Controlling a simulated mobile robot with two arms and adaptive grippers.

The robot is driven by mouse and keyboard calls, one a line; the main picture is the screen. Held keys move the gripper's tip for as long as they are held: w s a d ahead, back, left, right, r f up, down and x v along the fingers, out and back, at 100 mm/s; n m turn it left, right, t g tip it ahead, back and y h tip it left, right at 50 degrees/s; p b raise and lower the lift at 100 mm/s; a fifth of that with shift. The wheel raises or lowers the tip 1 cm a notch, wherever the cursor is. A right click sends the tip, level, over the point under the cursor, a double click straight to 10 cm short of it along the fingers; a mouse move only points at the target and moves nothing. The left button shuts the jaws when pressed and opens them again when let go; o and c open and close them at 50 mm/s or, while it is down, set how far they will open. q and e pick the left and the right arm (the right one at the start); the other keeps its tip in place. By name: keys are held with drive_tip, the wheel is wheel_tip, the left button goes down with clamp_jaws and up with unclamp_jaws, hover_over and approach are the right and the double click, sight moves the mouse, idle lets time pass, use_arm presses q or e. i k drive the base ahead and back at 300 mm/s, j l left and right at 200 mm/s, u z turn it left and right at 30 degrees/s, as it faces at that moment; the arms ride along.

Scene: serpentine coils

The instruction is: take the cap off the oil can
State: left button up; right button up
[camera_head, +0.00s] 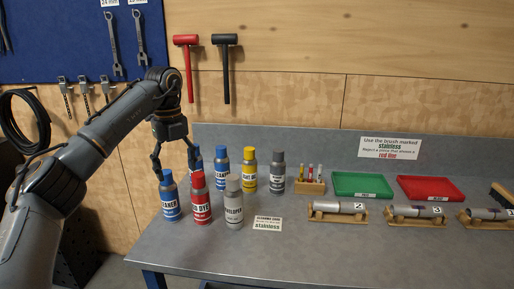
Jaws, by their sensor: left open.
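A yellow can (249,171) with a yellow cap stands upright in the back row of cans on the grey bench; its label is partly readable and seems to say cut oil. My left gripper (175,171) is open and points down at the left end of the cans. Its fingers are by the front blue cleaner can (169,200) and a blue-capped can (195,154) behind it, left of the yellow can and apart from it. Whether a finger touches a can I cannot tell. My right gripper is out of view.
A red dye can (200,201), a developer can (234,204), another blue cleaner can (221,170) and a grey can (277,174) crowd around the yellow one. A wooden rack (309,187), green tray (361,178) and red tray (431,181) stand right.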

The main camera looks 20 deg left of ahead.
sight(249, 152)
drive_tip(key=i, duration=1.4)
